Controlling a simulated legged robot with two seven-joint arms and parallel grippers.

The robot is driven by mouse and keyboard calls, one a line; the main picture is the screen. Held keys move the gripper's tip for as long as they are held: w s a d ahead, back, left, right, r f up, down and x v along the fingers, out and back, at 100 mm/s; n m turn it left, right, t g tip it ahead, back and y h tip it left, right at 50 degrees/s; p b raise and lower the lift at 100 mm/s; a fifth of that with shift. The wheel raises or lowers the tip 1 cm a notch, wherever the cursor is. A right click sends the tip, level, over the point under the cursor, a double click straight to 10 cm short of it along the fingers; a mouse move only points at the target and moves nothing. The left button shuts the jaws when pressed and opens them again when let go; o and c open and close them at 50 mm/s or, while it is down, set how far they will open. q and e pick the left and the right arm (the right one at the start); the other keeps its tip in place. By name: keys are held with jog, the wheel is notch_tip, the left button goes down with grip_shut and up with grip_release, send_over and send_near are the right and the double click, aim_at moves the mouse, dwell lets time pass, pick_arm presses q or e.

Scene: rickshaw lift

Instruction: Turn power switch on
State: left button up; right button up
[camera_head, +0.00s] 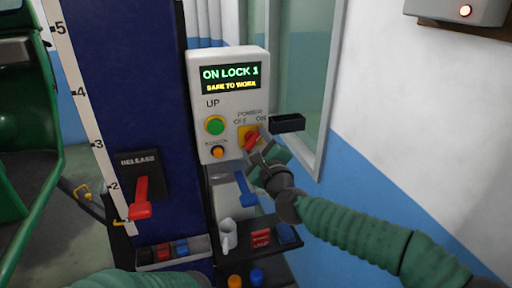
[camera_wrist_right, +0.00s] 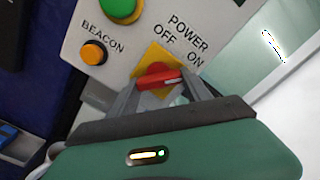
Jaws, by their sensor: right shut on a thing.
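The power switch is a red knob (camera_head: 250,140) on a yellow plate, at the lower right of a grey control box (camera_head: 204,70). OFF and ON are printed above it. In the head view the knob is slanted, its upper end toward ON. In the right wrist view the red knob (camera_wrist_right: 158,76) sits between the fingers, a small white mark on its right part. My right gripper (camera_head: 261,152) is shut on the knob; its fingers also show in the right wrist view (camera_wrist_right: 162,84). My left gripper is out of view; only part of my left arm shows at the bottom.
The box's screen (camera_head: 230,78) reads "ON LOCK 1 SAFE TO WORK". A green UP button (camera_head: 214,125) and an orange beacon button (camera_head: 217,152) are left of the switch. A red release lever (camera_head: 141,198) is farther left. A shelf with a mug (camera_head: 227,236) is below.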

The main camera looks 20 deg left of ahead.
jog(key=shift+f, duration=0.25)
jog(key=o, duration=1.1)
jog(key=shift+o, duration=1.3)
jog(key=shift+w+a, duration=0.1)
jog(key=shift+a, duration=0.05)
jog(key=shift+r, duration=0.1)
jog(key=b+v, duration=0.2)
jog(key=v, duration=1.5)
jog(key=shift+b, duration=0.35)
jog(key=shift+w, duration=0.1)
